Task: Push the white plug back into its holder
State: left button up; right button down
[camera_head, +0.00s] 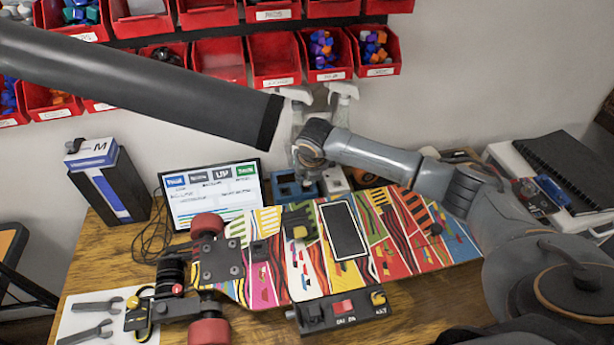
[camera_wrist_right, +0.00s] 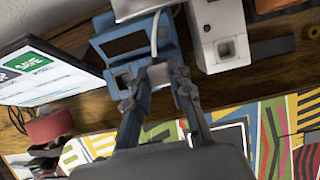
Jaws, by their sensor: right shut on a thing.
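The white plug (camera_wrist_right: 158,75) shows in the right wrist view between the fingertips of my right gripper (camera_wrist_right: 157,88), which is shut on it. A white cable (camera_wrist_right: 154,35) rises from the plug. The plug is in front of a blue unit (camera_wrist_right: 170,50), close to its lower edge; I cannot tell whether it touches. A white box with a square socket (camera_wrist_right: 220,40) stands just right. In the head view my right gripper (camera_head: 308,180) is at the back of the table, over the blue unit (camera_head: 285,188) and beside the white box (camera_head: 336,181). The plug is hidden there. My left gripper is out of view.
A patterned skateboard (camera_head: 270,285) lies across the wooden table (camera_head: 95,265). A tablet screen (camera_head: 212,190) stands left of the blue unit. Spray bottles (camera_head: 344,92) stand behind my right gripper. Red bins (camera_head: 220,60) hang on the wall. My left arm crosses the upper left.

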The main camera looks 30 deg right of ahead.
jog(key=shift+f, duration=0.4)
jog(key=shift+f+p, duration=0.1)
jog(key=shift+p, duration=0.45)
dwell(0.5)
jog(key=shift+f, duration=0.55)
dwell(0.9)
jog(key=c, duration=0.8)
grip_release()
jog(key=shift+r, duration=0.15)
jog(key=shift+r+p, duration=1.35)
jog(key=shift+p, duration=0.45)
jog(key=shift+r, duration=0.1)
